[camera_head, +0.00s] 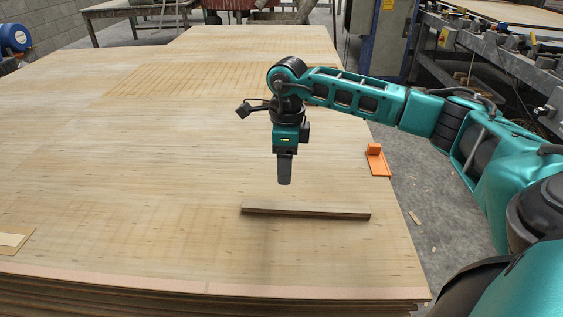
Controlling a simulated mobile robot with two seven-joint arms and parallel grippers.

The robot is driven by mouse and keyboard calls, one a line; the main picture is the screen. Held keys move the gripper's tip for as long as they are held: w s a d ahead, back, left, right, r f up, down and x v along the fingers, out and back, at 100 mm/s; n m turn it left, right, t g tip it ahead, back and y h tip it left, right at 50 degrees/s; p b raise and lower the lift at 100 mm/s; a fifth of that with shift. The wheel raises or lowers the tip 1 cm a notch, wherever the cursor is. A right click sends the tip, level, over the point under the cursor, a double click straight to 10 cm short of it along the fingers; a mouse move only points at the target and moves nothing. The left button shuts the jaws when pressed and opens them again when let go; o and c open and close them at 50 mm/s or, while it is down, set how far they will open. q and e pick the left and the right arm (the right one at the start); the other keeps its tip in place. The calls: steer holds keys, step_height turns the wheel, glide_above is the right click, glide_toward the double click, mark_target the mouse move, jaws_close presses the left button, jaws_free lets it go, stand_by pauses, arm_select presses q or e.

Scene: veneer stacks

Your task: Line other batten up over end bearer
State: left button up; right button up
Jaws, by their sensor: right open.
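A wooden batten (320,213) lies flat on the veneer stack (150,190), running roughly left to right near the front right of its top. My right gripper (284,181) hangs pointing down above and behind the batten's left half, apart from it and empty. It is seen edge-on, so one finger hides the other; it is open. I cannot make out a second batten or an end bearer for certain. My left gripper is not in view.
An orange bracket (376,160) sits at the stack's right edge. A pale flat piece (12,240) lies at the left edge of view. The stack's top is otherwise mostly clear. A roller machine (500,50) stands beyond the floor gap at right.

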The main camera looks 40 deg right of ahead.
mark_target(286, 205)
steer(key=shift+d+r, duration=0.15)
steer(key=shift+d, duration=0.15)
step_height(286, 205, down, 12)
steer(key=b, duration=0.3)
steer(key=shift+f, duration=0.45)
